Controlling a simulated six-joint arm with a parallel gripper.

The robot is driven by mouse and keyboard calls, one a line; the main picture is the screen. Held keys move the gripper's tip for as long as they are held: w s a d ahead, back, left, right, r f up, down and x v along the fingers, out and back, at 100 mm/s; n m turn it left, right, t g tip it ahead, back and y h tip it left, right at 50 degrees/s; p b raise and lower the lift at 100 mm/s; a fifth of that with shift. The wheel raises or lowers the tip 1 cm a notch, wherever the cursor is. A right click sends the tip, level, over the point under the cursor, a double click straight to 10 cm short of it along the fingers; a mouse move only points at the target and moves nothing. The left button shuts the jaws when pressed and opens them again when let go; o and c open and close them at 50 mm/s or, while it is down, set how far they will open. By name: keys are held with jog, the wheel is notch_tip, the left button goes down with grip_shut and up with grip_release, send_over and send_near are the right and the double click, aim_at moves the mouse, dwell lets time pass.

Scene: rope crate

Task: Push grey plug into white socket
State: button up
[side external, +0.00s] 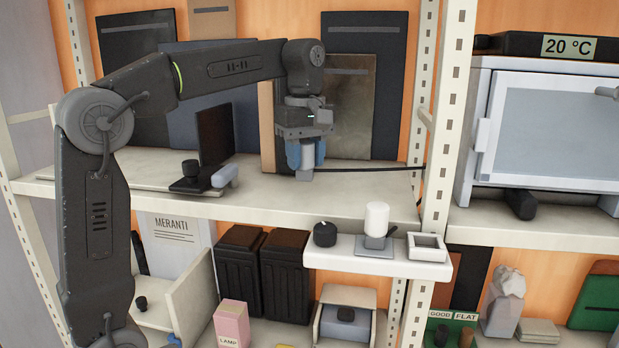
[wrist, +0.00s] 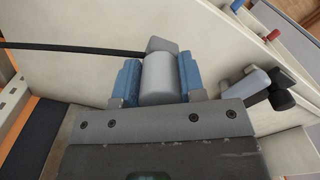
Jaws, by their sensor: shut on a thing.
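My gripper (side external: 307,160) has blue fingers shut on the grey plug (side external: 305,174), above the upper shelf near its middle. A black cable runs from the plug to the right post. In the wrist view the grey plug (wrist: 159,80) sits between the two blue fingers of my gripper (wrist: 158,84), and its cable leaves to the left. A small white square frame with a grey recess (side external: 427,240), which looks like the white socket, sits on the small ledge to the lower right, apart from the plug. I cannot make out a socket in the wrist view.
The white ledge (side external: 340,258) also holds a black knob (side external: 325,234) and a white cylinder on a grey base (side external: 377,218). A black stand (side external: 192,184) and a light grey cylinder (side external: 225,175) are left of my gripper. Dark panels lean behind. An upright post (side external: 441,150) stands right.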

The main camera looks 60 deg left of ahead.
aim_at(308, 144)
jog(key=shift+w+d+f, duration=0.2)
jog(key=shift+d+f, duration=0.1)
jog(key=shift+f, duration=1.7)
jog(key=o, duration=1.1)
jog(key=shift+f, duration=0.15)
notch_tip(308, 144, up, 7)
jog(key=shift+r, duration=0.2)
jog(key=shift+s+d+m, duration=0.2)
jog(key=shift+s+m, duration=0.1)
jog(key=s+d+f+m+t, duration=0.2)
jog(key=s+d+f+m, duration=0.2)
jog(key=s+f+m, duration=0.4)
jog(key=s+d+f+m+t, duration=0.3)
jog(key=s+d+f+m, duration=0.1)
jog(key=s+f+m, duration=0.4)
jog(key=shift+s+f+t, duration=0.3)
jog(key=shift+f, duration=0.15)
